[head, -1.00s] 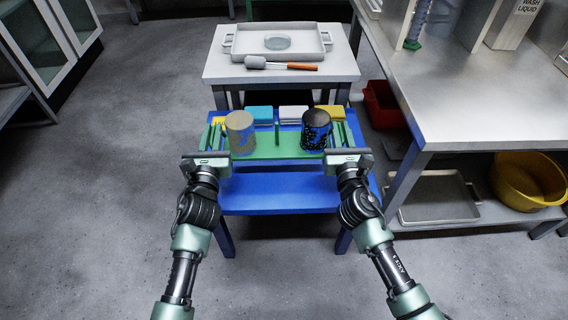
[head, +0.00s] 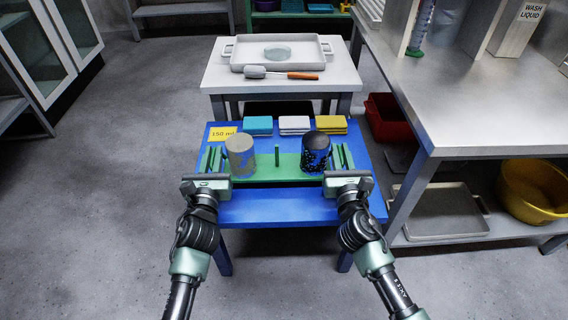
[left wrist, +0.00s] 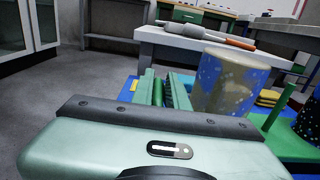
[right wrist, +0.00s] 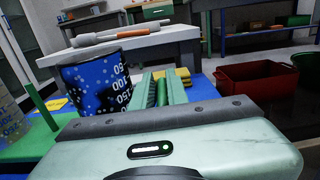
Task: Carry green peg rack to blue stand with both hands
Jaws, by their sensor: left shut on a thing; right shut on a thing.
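The green peg rack (head: 262,174) lies level across the blue stand (head: 270,208). I cannot tell whether it touches the stand's top or is just above it. A grey-beige cup with blue patches (head: 240,155) is on its left part, a black-and-blue cup (head: 315,152) on its right, and a bare green peg stands between them. My left gripper (head: 208,172) is shut on the rack's left end and my right gripper (head: 345,172) on its right end.
Blue (head: 258,125), white (head: 294,125) and yellow (head: 331,125) pads and a yellow "150 ml" label (head: 222,133) lie along the stand's far edge. Behind is a white table (head: 225,80) with a tray and brush. A steel bench (head: 470,110) stands close at right. Left floor is clear.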

